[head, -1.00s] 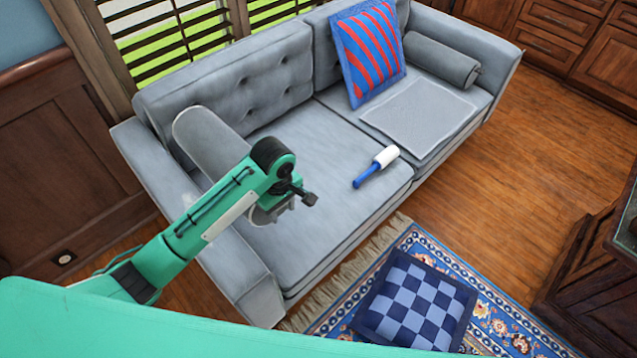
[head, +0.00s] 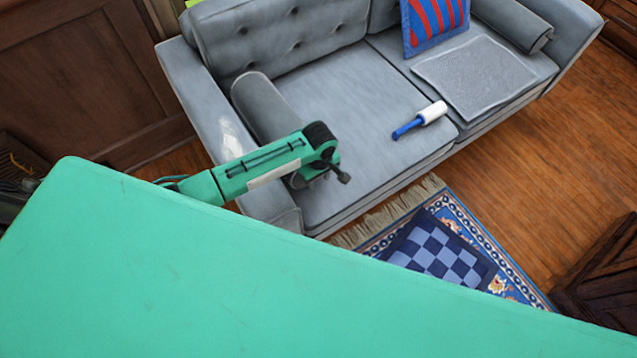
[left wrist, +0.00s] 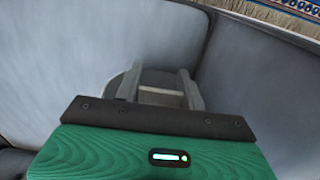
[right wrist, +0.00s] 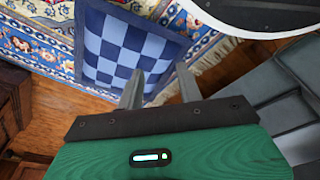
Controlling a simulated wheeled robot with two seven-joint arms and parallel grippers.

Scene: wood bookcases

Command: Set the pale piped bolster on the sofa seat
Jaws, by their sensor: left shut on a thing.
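The pale grey piped bolster (head: 264,108) lies lengthwise beside the inner side of the sofa's left armrest, on or just over the seat (head: 345,110); I cannot tell whether it touches. My left wrist covers its near end in the head view. In the left wrist view, my left gripper (left wrist: 158,88) is shut on the bolster (left wrist: 124,84), close to the sofa's grey upholstery. My right gripper (right wrist: 160,90) is open and empty, away from the sofa, above the rug. It is hidden in the head view.
A blue-handled lint roller (head: 420,119) lies mid-seat. A grey throw (head: 478,76), striped cushion (head: 436,22) and another grey bolster (head: 512,20) occupy the right side. A checked cushion (head: 438,250) lies on the patterned rug (head: 462,207). The seat's left-middle is clear.

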